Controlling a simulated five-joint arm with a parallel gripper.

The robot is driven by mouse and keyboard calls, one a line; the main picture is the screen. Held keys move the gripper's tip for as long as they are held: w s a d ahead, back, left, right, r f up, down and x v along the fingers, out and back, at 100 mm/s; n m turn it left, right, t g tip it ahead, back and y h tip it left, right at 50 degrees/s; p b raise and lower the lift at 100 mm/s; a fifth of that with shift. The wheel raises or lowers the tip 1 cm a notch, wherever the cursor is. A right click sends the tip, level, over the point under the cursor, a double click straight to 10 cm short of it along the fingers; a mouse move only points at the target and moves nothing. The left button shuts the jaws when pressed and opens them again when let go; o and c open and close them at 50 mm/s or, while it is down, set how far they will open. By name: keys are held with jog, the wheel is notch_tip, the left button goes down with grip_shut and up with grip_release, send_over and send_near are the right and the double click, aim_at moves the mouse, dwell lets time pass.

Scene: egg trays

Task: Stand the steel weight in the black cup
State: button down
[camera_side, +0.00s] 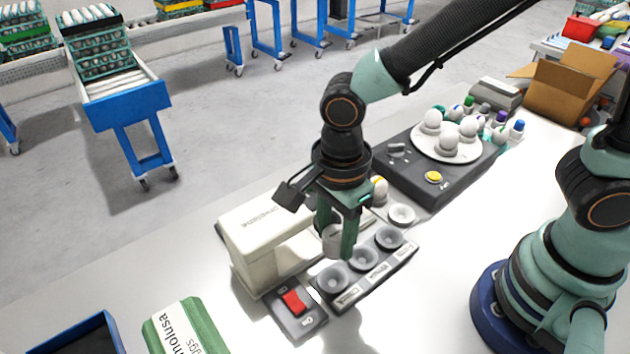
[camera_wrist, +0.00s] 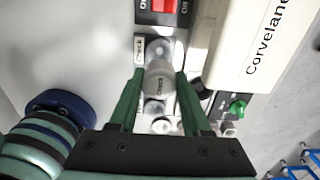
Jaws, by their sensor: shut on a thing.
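The steel weight is a light grey cylinder (camera_side: 333,240) held between the two green fingers of my gripper (camera_side: 337,236). In the wrist view the weight (camera_wrist: 160,84) sits between the fingertips, with dark lettering on its face. It looks upright and above a dark rack (camera_side: 350,287) with three round grey cups. The near-left cup (camera_side: 332,279), the middle cup (camera_side: 362,259) and the far-right cup (camera_side: 389,237) look empty. I cannot tell which is the black cup. In the wrist view the weight partly hides the rack.
A cream box (camera_side: 262,238) stands close behind the rack. A red switch (camera_side: 293,302) is at its left end. A white ring-shaped cup (camera_side: 401,215) and a dark device (camera_side: 440,186) with eggs on a white disc stand beyond. A green carton (camera_side: 190,330) lies front left.

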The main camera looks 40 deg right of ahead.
aim_at(336, 233)
notch_tip(336, 233, up, 11)
jog(key=shift+w+d+f, duration=1.15)
jog(key=shift+w+f, duration=0.45)
jog(key=shift+f, duration=1.1)
jog(key=shift+w+d+f, duration=1.15)
jog(key=shift+w+f, duration=0.5)
jog(key=shift+f, duration=1)
jog(key=shift+w+d+f, duration=1.15)
jog(key=shift+w+f, duration=0.45)
jog(key=shift+f, duration=1.1)
jog(key=shift+f, duration=0.6)
jog(key=shift+c, duration=1.4)
grip_release()
notch_tip(336, 233, up, 12)
